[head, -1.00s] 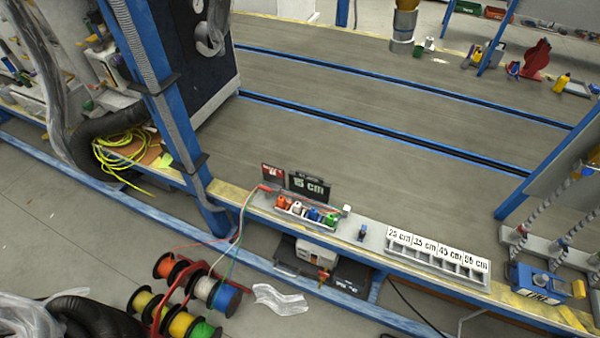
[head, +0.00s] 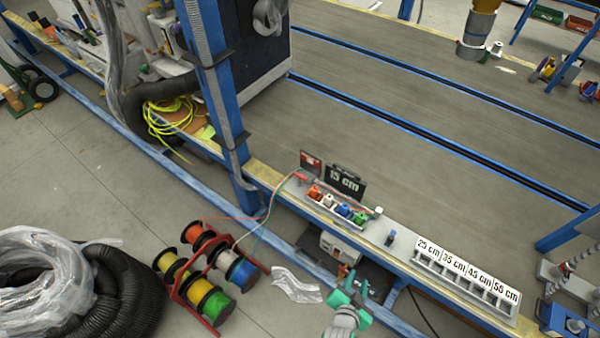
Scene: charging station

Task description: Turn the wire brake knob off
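My gripper (head: 357,287), with teal fingers on a grey wrist, is at the bottom of the head view. Its two fingertips look apart with nothing between them. It is in front of the bench's front edge and below the wire station. That station has a row of red, white, blue and green wire parts (head: 337,207) in a white holder, beside a dark "15 cm" display (head: 345,181). I cannot tell which part is the wire brake knob.
A rack of coloured wire spools (head: 209,275) and black hose coils (head: 120,297) are on the floor at left. A blue post (head: 222,120) rises left of the station. A labelled length tray (head: 465,283) is at right. A white device (head: 340,248) sits under the bench.

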